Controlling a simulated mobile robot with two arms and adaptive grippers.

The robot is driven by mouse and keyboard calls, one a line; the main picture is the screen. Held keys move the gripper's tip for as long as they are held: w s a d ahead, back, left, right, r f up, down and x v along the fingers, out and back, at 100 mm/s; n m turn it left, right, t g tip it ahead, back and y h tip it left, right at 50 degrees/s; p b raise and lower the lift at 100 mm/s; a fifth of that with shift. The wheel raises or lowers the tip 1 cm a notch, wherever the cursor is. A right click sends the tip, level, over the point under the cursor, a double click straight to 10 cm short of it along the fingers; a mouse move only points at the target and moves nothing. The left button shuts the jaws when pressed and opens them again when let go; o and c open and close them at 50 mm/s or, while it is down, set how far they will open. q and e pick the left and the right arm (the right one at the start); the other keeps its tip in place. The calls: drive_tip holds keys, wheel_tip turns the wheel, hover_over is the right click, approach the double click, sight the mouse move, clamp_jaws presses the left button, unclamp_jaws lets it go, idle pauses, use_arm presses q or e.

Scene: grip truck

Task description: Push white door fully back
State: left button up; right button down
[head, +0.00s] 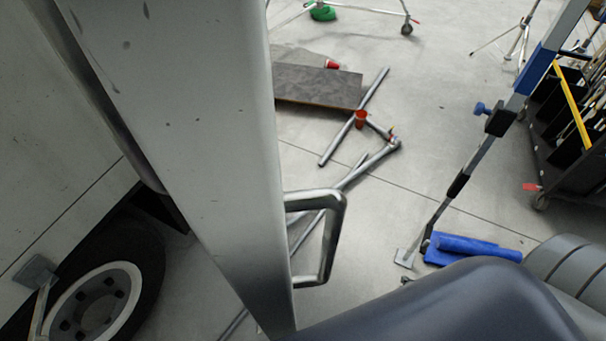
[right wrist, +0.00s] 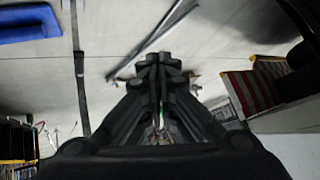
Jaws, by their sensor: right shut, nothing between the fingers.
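The white door (head: 190,130) fills the upper left of the head view, seen edge-on and close, running from the top left to the bottom centre. A metal handle (head: 330,235) stands out from its right side. My right gripper (right wrist: 155,62) shows in the right wrist view with its fingers together and nothing between them. My dark right arm covers the bottom right of the head view, and its fingers are hidden there. I cannot tell whether the right gripper touches the door. My left gripper is in neither view.
The white truck side and a wheel (head: 105,300) are at the left. A blue stand (head: 535,72) and a dark cart (head: 570,150) are at the right.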

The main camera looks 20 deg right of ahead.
drive_tip(key=w+a+r+m+t+y, duration=0.2)
drive_tip(key=w+r, duration=0.2)
drive_tip(key=r, duration=0.7)
drive_tip(key=w+a+r+m+t+y, duration=0.1)
drive_tip(key=w+a+r+t, duration=0.3)
drive_tip(key=r, duration=0.7)
drive_tip(key=a+r+m+y, duration=0.1)
drive_tip(key=a+r+y, duration=0.1)
drive_tip(key=a+r, duration=0.35)
drive_tip(key=w+a+r+m+y, duration=0.1)
drive_tip(key=a+r+m+y, duration=0.1)
drive_tip(key=r, duration=0.6)
drive_tip(key=a+r+m+y, duration=0.1)
drive_tip(key=a+r+y, duration=0.2)
drive_tip(key=r, duration=0.4)
drive_tip(key=s+a+p+x, duration=0.1)
drive_tip(key=a+x, duration=0.1)
drive_tip(key=x, duration=1.1)
drive_tip(key=shift+r+t, duration=0.25)
drive_tip(key=shift+t, duration=0.15)
drive_tip(key=shift+p, duration=0.3)
